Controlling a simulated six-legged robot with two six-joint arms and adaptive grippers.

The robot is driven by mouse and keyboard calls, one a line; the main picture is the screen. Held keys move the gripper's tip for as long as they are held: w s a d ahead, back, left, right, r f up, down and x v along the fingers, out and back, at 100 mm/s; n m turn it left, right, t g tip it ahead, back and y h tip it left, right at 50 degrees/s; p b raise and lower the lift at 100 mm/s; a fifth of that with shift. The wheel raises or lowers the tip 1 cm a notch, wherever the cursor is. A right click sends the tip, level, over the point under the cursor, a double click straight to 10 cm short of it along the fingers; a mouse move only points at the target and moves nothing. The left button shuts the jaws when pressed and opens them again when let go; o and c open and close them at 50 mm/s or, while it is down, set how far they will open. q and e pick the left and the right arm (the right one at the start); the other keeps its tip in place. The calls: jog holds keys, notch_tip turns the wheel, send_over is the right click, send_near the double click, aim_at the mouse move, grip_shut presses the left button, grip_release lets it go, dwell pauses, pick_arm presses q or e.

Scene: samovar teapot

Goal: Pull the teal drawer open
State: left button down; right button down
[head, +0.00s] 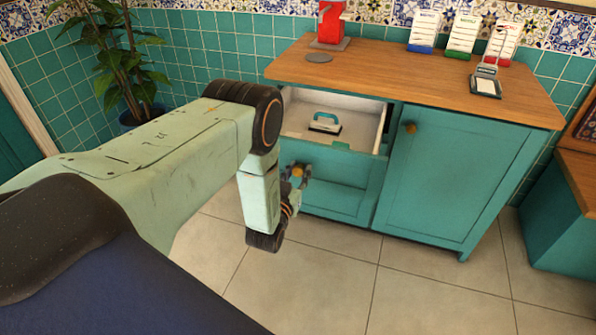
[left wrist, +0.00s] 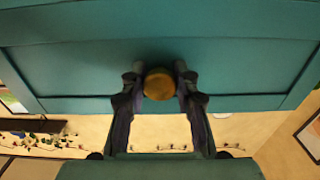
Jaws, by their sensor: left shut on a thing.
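The teal drawer (head: 335,190) is in the left half of the teal cabinet and stands pulled out, with its pale inside showing. A teal-and-white handled item (head: 325,123) lies in it. My left gripper (head: 298,175) is at the drawer's front. In the left wrist view, its two dark fingers (left wrist: 160,88) are shut on the round brass knob (left wrist: 159,84), one on each side. The drawer front (left wrist: 90,70) fills the upper part of that view. My arm hides the drawer's left side in the head view. My right gripper is not in view.
The cabinet door (head: 450,180) with its own brass knob (head: 410,127) is closed at right. A potted plant (head: 120,60) stands at left. Tiled floor in front is clear.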

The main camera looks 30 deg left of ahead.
pick_arm(q)
jog(key=shift+w+r, duration=0.1)
jog(key=shift+w, duration=0.1)
jog(key=c, duration=1)
grip_release()
jog(key=v, duration=1.2)
